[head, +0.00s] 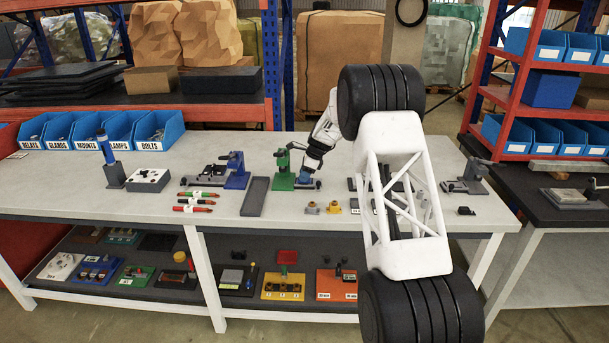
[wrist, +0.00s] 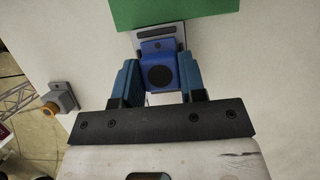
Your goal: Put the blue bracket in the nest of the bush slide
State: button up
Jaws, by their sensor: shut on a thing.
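My gripper (head: 307,174) is low over the bench, just right of a green upright fixture (head: 283,168). In the wrist view my gripper (wrist: 159,78) has its blue-grey fingers shut on the blue bracket (wrist: 157,55), which has a round dark hole or boss facing the camera. In the head view the bracket (head: 304,178) shows as a small blue patch under the fingers. A grey slotted plate (wrist: 162,35), apparently part of the bush slide, lies right by the bracket's far edge, under the green body (wrist: 165,12). Whether the bracket is seated in the nest is hidden.
A blue fixture (head: 236,170) and a dark flat tray (head: 256,197) stand to the left. Small grey and yellow parts (head: 333,207) lie in front. My white arm hides part of the bench at the right. A grey part with an orange end (wrist: 52,105) shows in the wrist view.

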jog(key=shift+f, duration=0.1)
jog(key=o, duration=1.1)
jog(key=shift+o, duration=0.2)
jog(key=v, duration=1.2)
